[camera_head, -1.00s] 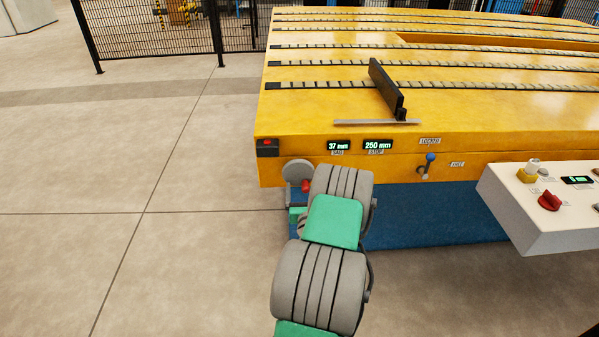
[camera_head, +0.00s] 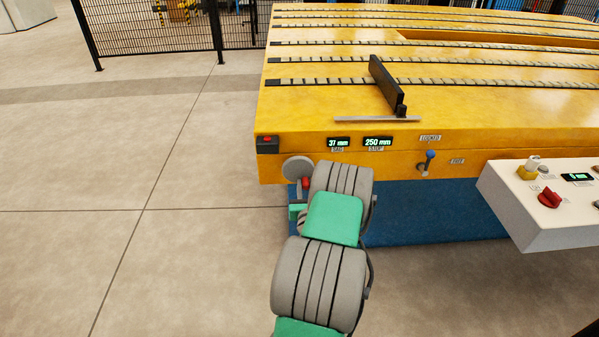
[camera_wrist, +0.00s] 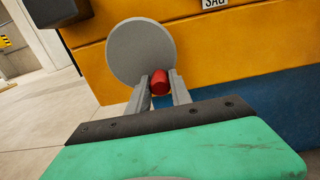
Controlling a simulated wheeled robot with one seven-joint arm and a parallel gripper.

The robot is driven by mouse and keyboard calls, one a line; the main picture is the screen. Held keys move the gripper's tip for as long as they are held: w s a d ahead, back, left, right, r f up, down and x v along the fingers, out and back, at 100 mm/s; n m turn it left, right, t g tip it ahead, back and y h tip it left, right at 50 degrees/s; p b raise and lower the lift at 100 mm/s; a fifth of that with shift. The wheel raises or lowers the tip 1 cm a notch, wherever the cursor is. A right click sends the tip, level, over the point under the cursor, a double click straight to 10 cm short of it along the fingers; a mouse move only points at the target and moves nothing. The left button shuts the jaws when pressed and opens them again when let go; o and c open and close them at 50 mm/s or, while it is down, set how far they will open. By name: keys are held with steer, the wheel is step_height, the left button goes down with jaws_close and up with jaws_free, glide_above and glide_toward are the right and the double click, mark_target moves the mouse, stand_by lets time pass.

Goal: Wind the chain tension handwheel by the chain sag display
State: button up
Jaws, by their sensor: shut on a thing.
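The chain tension handwheel is a plain grey disc (camera_head: 297,169) on the front face of the yellow machine, near its left corner. It also shows in the wrist view (camera_wrist: 136,50). A red knob (camera_wrist: 160,82) stands out from the disc's lower right part. My gripper (camera_wrist: 161,86) is shut on the red knob, one grey finger on each side. In the head view my arm hides most of the gripper; the red knob (camera_head: 305,183) shows beside it. The sag display (camera_head: 338,142) reads 37 mm, right of and above the wheel.
A stop display (camera_head: 377,142) reads 250 mm. A white control box (camera_head: 545,200) with a red knob juts out at the right. The floor at the left is clear up to a black fence (camera_head: 150,30).

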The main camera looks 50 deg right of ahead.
mark_target(309, 165)
jaws_close()
steer(key=n, duration=0.2)
steer(key=n+b, duration=0.1)
steer(key=shift+s+d+r+n, duration=0.35)
steer(key=shift+r+n, duration=0.25)
steer(key=shift+n, duration=0.4)
steer(key=shift+s, duration=0.1)
steer(key=n, duration=0.1)
steer(key=r+n+b, duration=0.1)
steer(key=n, duration=0.2)
steer(key=shift+s+d+r, duration=0.2)
steer(key=shift+d+r, duration=0.05)
steer(key=shift+r+n+b, duration=0.15)
steer(key=shift+r+n, duration=0.15)
steer(key=shift+n, duration=0.6)
steer(key=shift+r+n+b, duration=0.15)
steer(key=shift+r+n, duration=0.2)
steer(key=shift+n, duration=0.55)
steer(key=shift+r+n+b, duration=0.15)
steer(key=shift+r+n, duration=0.15)
steer(key=shift+n, duration=0.6)
steer(key=n, duration=0.2)
steer(key=r+n, duration=0.1)
steer(key=shift+w+a+r+n+b, duration=0.2)
steer(key=shift+n+b, duration=0.1)
steer(key=shift+n, duration=0.1)
